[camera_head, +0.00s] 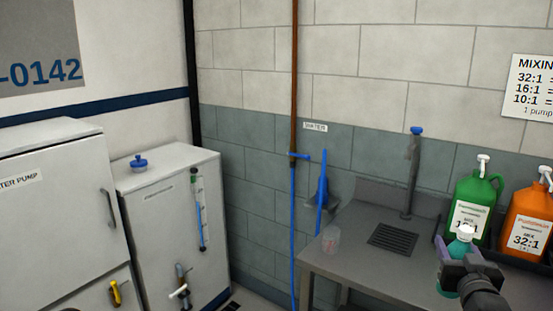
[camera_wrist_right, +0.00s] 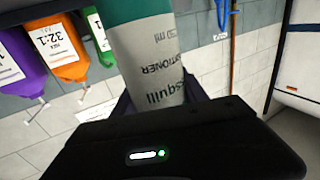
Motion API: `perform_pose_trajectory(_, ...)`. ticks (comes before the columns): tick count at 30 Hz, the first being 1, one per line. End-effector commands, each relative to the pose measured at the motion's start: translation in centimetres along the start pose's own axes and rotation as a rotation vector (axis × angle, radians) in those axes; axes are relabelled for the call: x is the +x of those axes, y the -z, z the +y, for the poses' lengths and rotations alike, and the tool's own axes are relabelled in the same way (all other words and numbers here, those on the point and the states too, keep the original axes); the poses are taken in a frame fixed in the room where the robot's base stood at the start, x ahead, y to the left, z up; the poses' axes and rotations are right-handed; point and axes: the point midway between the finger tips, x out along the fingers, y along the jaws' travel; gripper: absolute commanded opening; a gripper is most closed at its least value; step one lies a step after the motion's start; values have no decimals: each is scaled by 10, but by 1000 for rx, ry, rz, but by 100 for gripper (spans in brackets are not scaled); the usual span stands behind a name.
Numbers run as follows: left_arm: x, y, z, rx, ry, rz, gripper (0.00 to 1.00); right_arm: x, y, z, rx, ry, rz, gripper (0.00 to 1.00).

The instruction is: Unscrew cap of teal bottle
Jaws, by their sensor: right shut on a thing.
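The teal bottle (camera_head: 460,248) has a white cap (camera_head: 466,231) on top and stands about upright at the lower right of the head view. My right gripper (camera_head: 463,269) is shut around its body, below the cap. In the right wrist view the bottle (camera_wrist_right: 153,62) shows a teal band and a pale grey label with dark lettering, between the fingers of my right gripper (camera_wrist_right: 160,98). The cap is out of the wrist view. I cannot tell whether the bottle's base touches the counter. My left gripper is not in view.
A green jug (camera_head: 473,208) and an orange jug (camera_head: 527,224) with pumps stand behind the bottle. A purple jug (camera_wrist_right: 22,62) shows in the wrist view. The grey counter (camera_head: 345,262) holds a clear cup (camera_head: 331,239), a drain grate (camera_head: 393,237) and a tap (camera_head: 412,170).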

Motion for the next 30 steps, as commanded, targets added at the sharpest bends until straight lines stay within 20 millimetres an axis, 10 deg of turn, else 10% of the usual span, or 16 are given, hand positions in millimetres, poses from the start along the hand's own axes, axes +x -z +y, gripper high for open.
perform_pose_trajectory(5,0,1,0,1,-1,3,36,-1,19,-12,0,-7,4,0)
perform_pose_trajectory(14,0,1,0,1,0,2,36,2,-12,-73,-2,47,-3,0)
perform_pose_trajectory(30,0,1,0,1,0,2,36,-32,-159,-217,-1,238,-5,0)
